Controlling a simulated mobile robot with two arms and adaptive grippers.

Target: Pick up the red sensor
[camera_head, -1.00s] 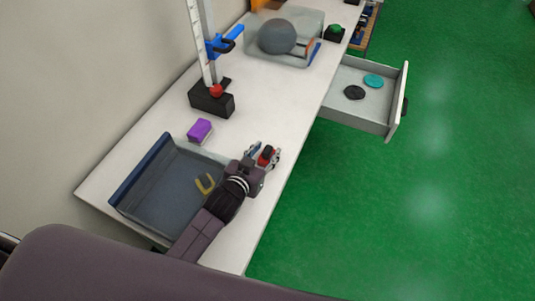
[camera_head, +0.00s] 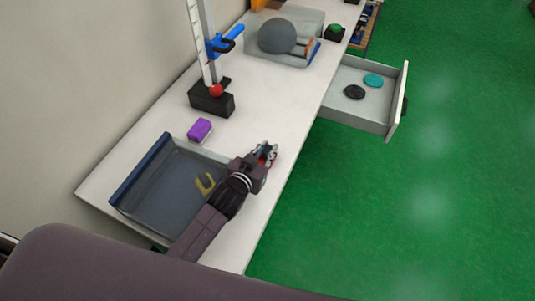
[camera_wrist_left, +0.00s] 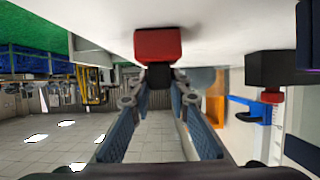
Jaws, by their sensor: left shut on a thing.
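The red sensor (camera_wrist_left: 158,45) shows in the left wrist view as a red block with a black part (camera_wrist_left: 160,74) below it in the picture, between the fingertips. In the head view only a little red of the sensor (camera_head: 262,153) shows between the fingers, which hide most of it. My left gripper (camera_head: 267,155) is shut on it, low over the white table beside the grey tray; whether the sensor touches the tabletop I cannot tell. The fingers of the left gripper (camera_wrist_left: 158,88) also show in the wrist view. My right gripper is not in view.
The grey tray (camera_head: 140,183) holds a yellow U-shaped piece (camera_head: 205,184). A purple block (camera_head: 200,129) lies behind it. The tower's black base (camera_head: 211,99) and a clear bin with a grey ball (camera_head: 277,36) stand farther back. An open drawer (camera_head: 372,122) juts out right.

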